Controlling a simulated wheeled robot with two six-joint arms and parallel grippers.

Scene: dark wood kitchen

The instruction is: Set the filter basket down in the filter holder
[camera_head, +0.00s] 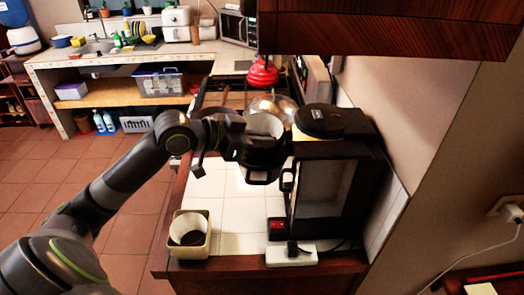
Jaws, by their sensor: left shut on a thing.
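The coffee maker (329,185) stands on the white-tiled counter at the centre right, black with a round lid on top. A black filter holder (264,160) juts out at its upper left, with a small handle below. A pale grey round filter basket (264,124) shows at the top of the holder. My left gripper (238,139) reaches in from the left and is shut on the filter basket. The dark fingers overlap the holder, so I cannot tell whether the basket rests in it or hangs just above. My right gripper is not in view.
A red kettle (263,73) and a glass-like bowl (271,105) are behind. A dark cabinet (390,30) hangs above.

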